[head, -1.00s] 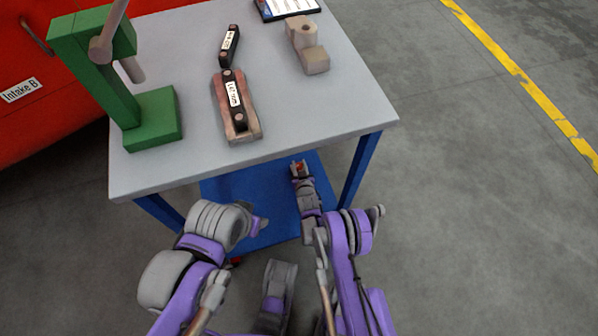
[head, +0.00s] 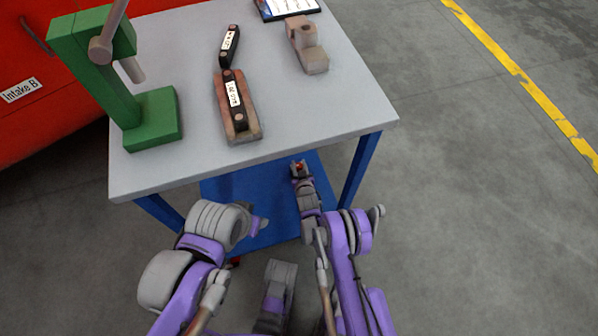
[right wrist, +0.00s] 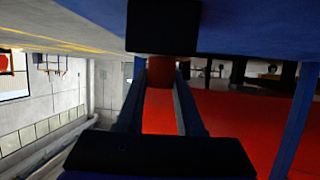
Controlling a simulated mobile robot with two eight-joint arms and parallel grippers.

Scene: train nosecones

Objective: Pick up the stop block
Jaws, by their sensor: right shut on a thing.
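My right gripper (head: 299,168) is low in front of the table's front edge, over the blue lower shelf. It is shut on a small red-brown piece, which shows between the fingers in the right wrist view (right wrist: 160,73). A dark block (right wrist: 162,27) lies just beyond that piece in that view. I cannot tell whether the held piece is the stop block. A beige stepped block (head: 306,45) with a hole stands on the table at the back right, apart from both grippers. My left gripper (head: 260,223) is at the lower middle, mostly hidden, and its jaws do not show clearly.
The grey table (head: 330,110) has blue legs and a blue lower shelf (head: 260,190). On it are a green press-like stand (head: 150,120), a brown block with a black labelled strap (head: 236,105), a smaller black labelled bar (head: 229,46) and a tablet (head: 285,8). Its front right top is clear.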

